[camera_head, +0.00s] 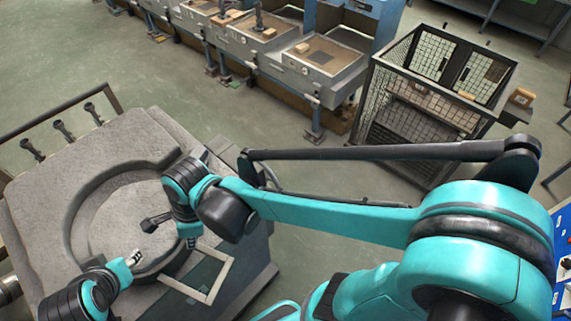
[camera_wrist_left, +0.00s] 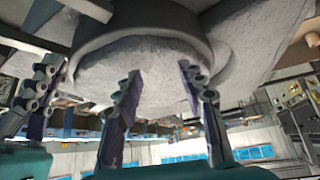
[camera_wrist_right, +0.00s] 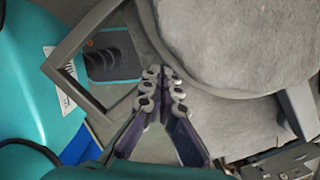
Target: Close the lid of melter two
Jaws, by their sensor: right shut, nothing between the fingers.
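The melter (camera_head: 130,140) is a grey, rough block at the left of the head view. Its round lid (camera_head: 120,215) shows as a pale disc inside a curved rim, with a dark handle (camera_head: 153,222) on it. I cannot tell whether the lid sits flush. My left gripper (camera_head: 136,259) is at the lid's near edge; in the left wrist view (camera_wrist_left: 160,78) its fingers are apart, with the rough round surface (camera_wrist_left: 155,65) behind them. My right gripper (camera_head: 190,241) is at the lid's right edge. In the right wrist view (camera_wrist_right: 164,76) its fingers are together and empty beside the disc (camera_wrist_right: 240,45).
A square metal frame (camera_head: 212,280) juts out at the melter's near right. Several upright dark levers (camera_head: 63,130) stand at its far left, by a rail. A mesh cage (camera_head: 430,110) and a row of machines (camera_head: 310,70) stand farther back, across open floor (camera_head: 90,50).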

